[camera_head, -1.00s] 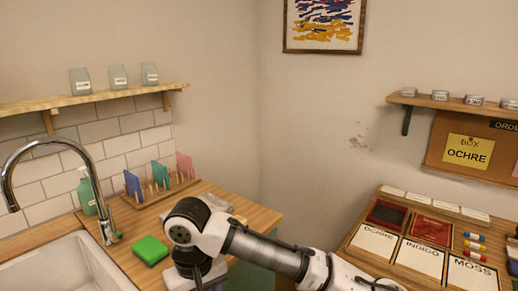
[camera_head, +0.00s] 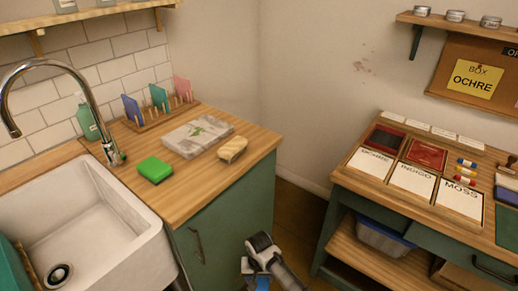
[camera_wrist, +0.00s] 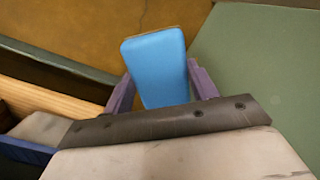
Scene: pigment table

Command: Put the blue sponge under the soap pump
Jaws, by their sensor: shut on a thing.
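The blue sponge (camera_wrist: 158,66) is held between the two purple fingers of my gripper (camera_wrist: 160,88) in the wrist view. In the head view, my gripper (camera_head: 262,284) is at the bottom edge, low in front of the green cabinet, with a bit of blue showing at its end. The gripper is below the counter level, apart from the soap pump. The soap pump (camera_head: 88,120) is a green bottle standing upright on the counter at the back left, behind the tap. The tap partly hides it.
A green sponge (camera_head: 155,170) lies on the wooden counter (camera_head: 190,200) beside the sink (camera_head: 110,220). A marbled slab (camera_head: 197,137), a brush (camera_head: 232,150) and a rack with coloured cards (camera_head: 158,115) stand behind it. A worktable with labelled sheets (camera_head: 411,180) is at right.

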